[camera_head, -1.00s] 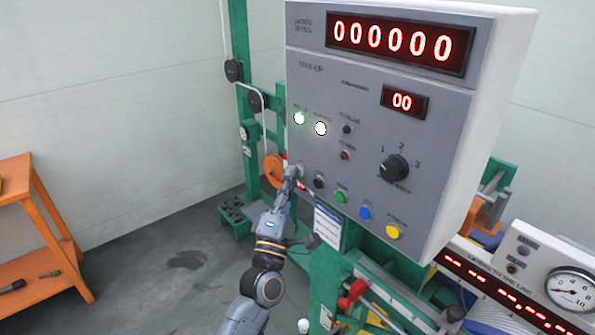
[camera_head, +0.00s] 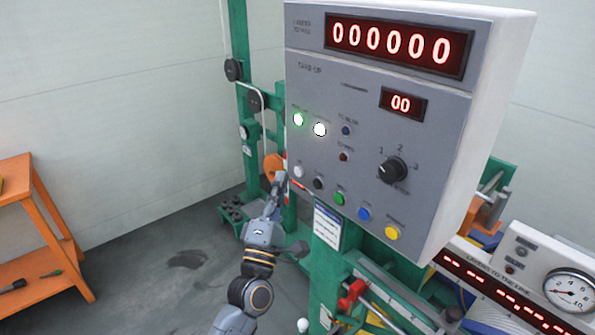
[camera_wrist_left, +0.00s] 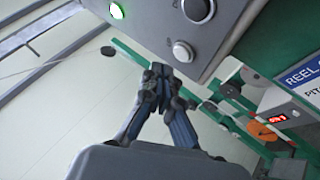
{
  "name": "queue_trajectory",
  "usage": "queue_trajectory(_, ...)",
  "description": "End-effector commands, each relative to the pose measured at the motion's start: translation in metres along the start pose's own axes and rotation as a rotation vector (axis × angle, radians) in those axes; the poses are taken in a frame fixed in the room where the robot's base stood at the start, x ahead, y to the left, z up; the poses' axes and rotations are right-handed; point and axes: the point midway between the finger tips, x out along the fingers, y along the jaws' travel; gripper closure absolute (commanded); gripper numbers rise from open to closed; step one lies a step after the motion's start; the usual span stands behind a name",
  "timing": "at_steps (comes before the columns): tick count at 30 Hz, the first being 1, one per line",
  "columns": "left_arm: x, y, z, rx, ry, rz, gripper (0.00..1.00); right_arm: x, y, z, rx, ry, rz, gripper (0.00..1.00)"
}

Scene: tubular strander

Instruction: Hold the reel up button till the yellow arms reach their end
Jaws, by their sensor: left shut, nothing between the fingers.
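The grey control panel (camera_head: 330,200) carries a bottom row of buttons: white (camera_head: 299,171), black (camera_head: 318,183), green (camera_head: 340,198), blue (camera_head: 365,213) and yellow (camera_head: 392,232). Their labels are too small to read, so I cannot tell which is reel up. My left gripper (camera_head: 280,177) is shut and empty, just left of and below the white button, apart from it. In the left wrist view the shut fingertips (camera_wrist_left: 158,73) are beside the white button (camera_wrist_left: 183,50), with a gap. I cannot make out the yellow arms. My right gripper is not in view.
The counter (camera_head: 392,43) reads 000000. A green machine frame (camera_head: 242,60) stands behind, and an orange shelf (camera_head: 30,185) at the left. Floor between is open.

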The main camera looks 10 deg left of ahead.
Motion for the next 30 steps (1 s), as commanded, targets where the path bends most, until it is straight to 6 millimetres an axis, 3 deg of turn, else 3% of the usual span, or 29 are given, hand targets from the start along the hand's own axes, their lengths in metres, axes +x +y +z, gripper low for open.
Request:
queue_trajectory(10,-0.024,0.018,-0.018,0.001,0.000,0.000,1.00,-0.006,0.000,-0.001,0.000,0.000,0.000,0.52)
queue_trajectory(23,-0.028,0.019,-0.020,0.002,0.000,-0.002,1.00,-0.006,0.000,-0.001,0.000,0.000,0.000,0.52)
queue_trajectory(26,-0.033,0.003,-0.021,0.037,-0.004,-0.040,1.00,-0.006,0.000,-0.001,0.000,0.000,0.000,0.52)
queue_trajectory(29,-0.050,-0.040,-0.024,0.128,-0.017,-0.138,1.00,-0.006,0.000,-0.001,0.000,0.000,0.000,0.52)
queue_trajectory(30,-0.060,-0.063,-0.025,0.179,-0.029,-0.193,1.00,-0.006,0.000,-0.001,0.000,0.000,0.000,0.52)
